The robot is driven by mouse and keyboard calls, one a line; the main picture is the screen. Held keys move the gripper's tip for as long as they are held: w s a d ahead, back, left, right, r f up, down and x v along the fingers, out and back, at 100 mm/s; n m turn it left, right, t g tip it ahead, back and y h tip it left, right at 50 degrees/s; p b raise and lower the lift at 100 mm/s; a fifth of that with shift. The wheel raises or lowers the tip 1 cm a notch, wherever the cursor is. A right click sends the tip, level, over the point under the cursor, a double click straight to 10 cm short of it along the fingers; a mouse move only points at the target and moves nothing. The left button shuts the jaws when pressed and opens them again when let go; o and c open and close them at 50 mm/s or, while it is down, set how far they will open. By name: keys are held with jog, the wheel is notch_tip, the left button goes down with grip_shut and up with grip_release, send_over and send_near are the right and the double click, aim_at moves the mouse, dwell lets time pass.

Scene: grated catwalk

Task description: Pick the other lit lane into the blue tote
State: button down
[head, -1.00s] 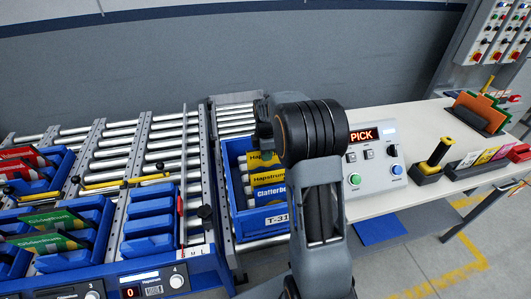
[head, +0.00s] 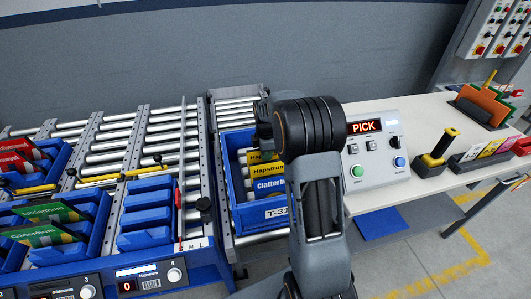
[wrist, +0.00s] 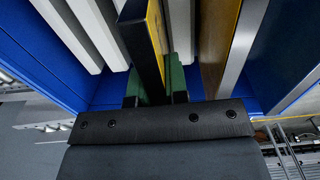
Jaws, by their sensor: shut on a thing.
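The blue tote (head: 248,221), labelled T-31, stands on rollers left of my arm. Yellow and blue boxes (head: 268,170) marked Hapstrum and Clatter stand in it. My arm covers the tote's right side and hides my fingertips in the head view. In the wrist view my gripper (wrist: 157,88) has green fingertips closed on a thin box (wrist: 152,45) with a dark edge and yellow side. Blue walls (wrist: 40,50) lie around it, with pale slats on the left and a yellow-brown panel on the right. Whether the held box touches the bottom cannot be told.
The lane 4 bin (head: 147,213) looks empty and its display (head: 127,286) reads 0. The lane 3 bin (head: 97,225) holds green boxes; red boxes (head: 22,160) stand farther left. A control box (head: 374,150) reading PICK sits on the white bench right of my arm.

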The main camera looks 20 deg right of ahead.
jog(key=shift+f+b, duration=0.35)
jog(key=shift+f, duration=0.3)
jog(key=c, duration=0.6)
grip_release()
jog(key=shift+c, duration=0.2)
jog(key=shift+r, duration=0.2)
jog(key=shift+r+p, duration=3)
jog(key=shift+r, duration=0.85)
